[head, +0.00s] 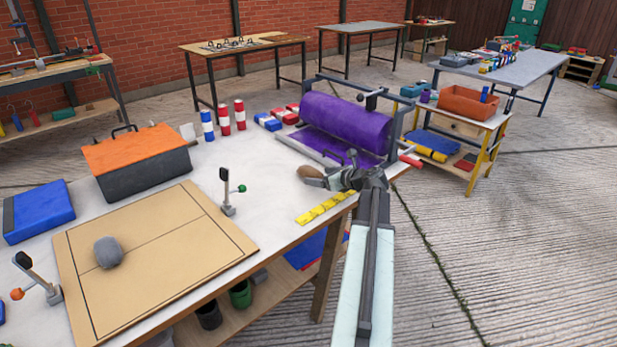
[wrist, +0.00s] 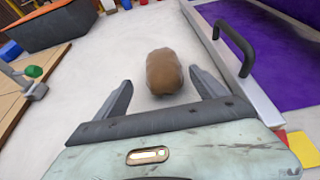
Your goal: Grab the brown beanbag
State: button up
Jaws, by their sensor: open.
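The brown beanbag (wrist: 165,72) lies on the white table top in the wrist view, a rounded brown lump. In the head view the beanbag (head: 312,181) shows at the left end of my gripper (head: 332,179), partly hidden by it. In the wrist view my gripper (wrist: 160,82) is open, with one finger to each side of the beanbag's near end. Most of the beanbag lies at or just beyond the fingertips. I see a gap on both sides and no clear contact.
A purple roll in a dark frame (head: 345,122) stands right behind my gripper; its handle (wrist: 235,45) is close to the right finger. A board (head: 180,230) with a grey beanbag (head: 109,252) and a toggle clamp (head: 228,193) are to the left.

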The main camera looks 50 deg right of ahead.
aim_at(313, 174)
jog(key=x, duration=0.1)
jog(key=b+x, duration=0.1)
jog(key=x, duration=0.3)
jog(key=shift+d+b, duration=0.3)
jog(key=shift+b, duration=0.1)
grip_shut()
